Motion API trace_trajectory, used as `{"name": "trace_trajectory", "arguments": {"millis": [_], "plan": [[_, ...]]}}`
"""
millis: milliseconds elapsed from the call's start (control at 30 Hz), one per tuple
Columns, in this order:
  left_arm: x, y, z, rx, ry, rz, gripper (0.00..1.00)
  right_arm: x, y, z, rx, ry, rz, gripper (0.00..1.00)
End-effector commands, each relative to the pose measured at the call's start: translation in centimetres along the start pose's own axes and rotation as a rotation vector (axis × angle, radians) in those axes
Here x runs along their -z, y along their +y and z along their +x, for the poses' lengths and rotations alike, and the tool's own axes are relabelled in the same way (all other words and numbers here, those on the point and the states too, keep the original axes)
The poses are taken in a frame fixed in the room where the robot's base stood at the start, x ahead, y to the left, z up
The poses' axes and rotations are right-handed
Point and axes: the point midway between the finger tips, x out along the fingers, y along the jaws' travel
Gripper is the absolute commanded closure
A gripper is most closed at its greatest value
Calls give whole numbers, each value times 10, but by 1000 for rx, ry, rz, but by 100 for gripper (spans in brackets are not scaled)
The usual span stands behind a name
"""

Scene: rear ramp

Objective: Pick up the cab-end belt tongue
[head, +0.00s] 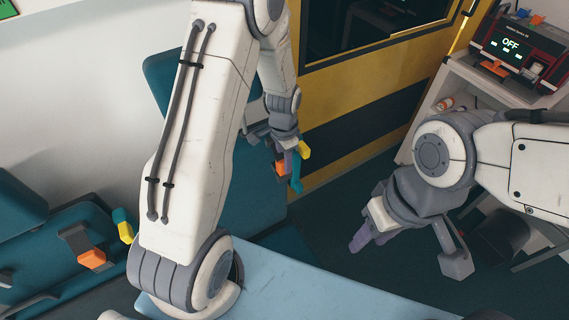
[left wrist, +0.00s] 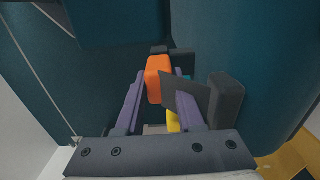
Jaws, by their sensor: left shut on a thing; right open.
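My left gripper (head: 284,158) is at the far teal seat by the yellow wall. The fingers hide part of the tongue. My right gripper (head: 408,245) is open and empty, in the air at the right.
Another teal seat (head: 60,235) at the left has an orange buckle (head: 92,258) and a teal-and-yellow piece (head: 122,226). A light blue surface (head: 310,292) lies in the foreground. A white cabinet (head: 480,85) carries a red device reading OFF (head: 515,52).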

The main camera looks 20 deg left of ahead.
Motion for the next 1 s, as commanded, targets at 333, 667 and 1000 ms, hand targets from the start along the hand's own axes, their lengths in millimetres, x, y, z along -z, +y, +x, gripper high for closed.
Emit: {"name": "trace_trajectory", "arguments": {"millis": [333, 667, 1000], "plan": [[1, -1, -23, 4, 4, 0, 100, 0, 1, 8, 0, 0, 0, 55], [0, 53, -70, 3, 5, 8, 100, -1, 2, 27, 0, 0, -1, 55], [-2, 108, -105, 1, 2, 4, 100, -2, 3, 35, 0, 0, -2, 55]]}}
